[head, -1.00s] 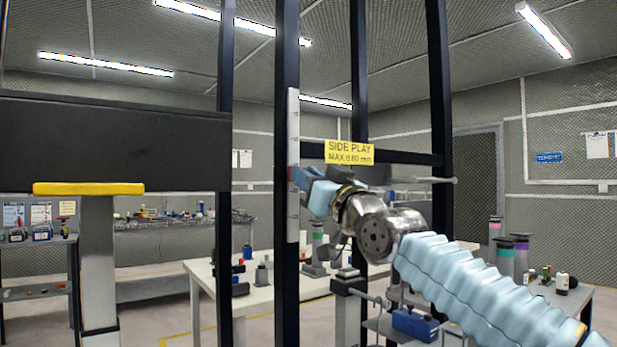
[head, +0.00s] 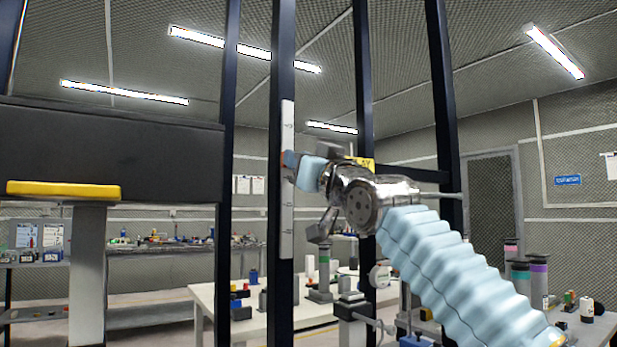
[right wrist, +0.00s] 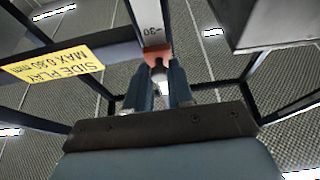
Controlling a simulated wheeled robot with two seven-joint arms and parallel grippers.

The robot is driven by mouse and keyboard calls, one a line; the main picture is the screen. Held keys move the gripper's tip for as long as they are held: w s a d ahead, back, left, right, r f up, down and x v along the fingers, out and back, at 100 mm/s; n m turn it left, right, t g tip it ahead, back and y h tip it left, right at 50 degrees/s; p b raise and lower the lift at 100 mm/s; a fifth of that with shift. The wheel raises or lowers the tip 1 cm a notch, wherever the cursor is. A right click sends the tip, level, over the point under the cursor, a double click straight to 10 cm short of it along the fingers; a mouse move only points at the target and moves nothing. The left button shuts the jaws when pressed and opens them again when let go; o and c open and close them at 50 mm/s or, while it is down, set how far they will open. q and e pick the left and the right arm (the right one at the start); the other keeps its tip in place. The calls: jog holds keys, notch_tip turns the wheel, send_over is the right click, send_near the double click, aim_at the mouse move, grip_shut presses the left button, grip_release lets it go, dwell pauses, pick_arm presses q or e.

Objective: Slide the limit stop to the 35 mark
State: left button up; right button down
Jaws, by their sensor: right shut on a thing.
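The limit stop is a small orange-red block (right wrist: 157,57) on a pale scale strip (head: 287,225) fixed to a dark upright post. In the head view only a sliver of the stop (head: 284,160) shows, in the upper half of the strip. My right gripper (head: 293,163) is shut on the stop, coming from the right. In the right wrist view its fingers (right wrist: 160,85) reach the stop, and a 30 mark (right wrist: 153,29) shows just above it in the picture. Other marks are too small or hidden to read. My left gripper is not in view.
A yellow side-play sign (head: 367,164) is partly hidden behind my right wrist; it also shows in the right wrist view (right wrist: 55,63). Dark frame posts (head: 445,100) stand either side of my arm. A white table (head: 205,292) with small items is behind.

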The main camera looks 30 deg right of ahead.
jog(key=c, duration=1)
grip_release()
jog(key=b+v, duration=0.7)
jog(key=v, duration=0.6)
jog(key=shift+s+d, duration=0.1)
jog(key=shift+s, duration=0.35)
